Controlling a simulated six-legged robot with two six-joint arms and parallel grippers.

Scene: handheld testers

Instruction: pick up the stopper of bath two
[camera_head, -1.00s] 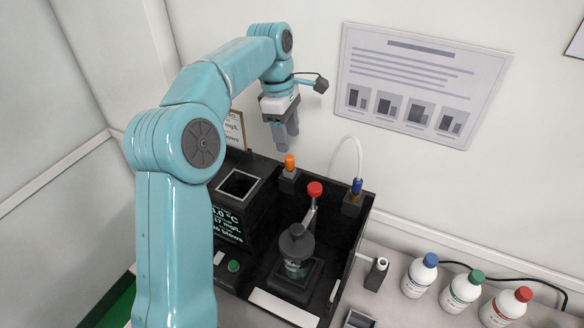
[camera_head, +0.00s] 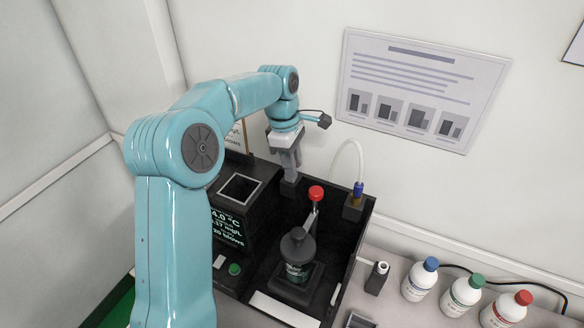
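My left gripper (camera_head: 290,168) points down at the back of the black apparatus (camera_head: 262,300), its fingers right at the top of a small dark post (camera_head: 289,187). The orange piece on that post is hidden behind the fingers. I cannot tell whether the fingers are closed on it, nor whether it is the stopper of bath two. A dark vessel with a black cap (camera_head: 297,237) stands in the front bay of the apparatus. A red knob (camera_head: 316,193) on a grey lever is behind it. My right gripper is not in view.
A blue-topped fitting (camera_head: 358,189) with a white tube (camera_head: 349,146) stands at the apparatus's back right corner. A small dark bottle (camera_head: 377,278) and bottles with blue (camera_head: 419,280), green (camera_head: 462,293) and red (camera_head: 508,307) caps stand on the right. A display box (camera_head: 229,226) is left.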

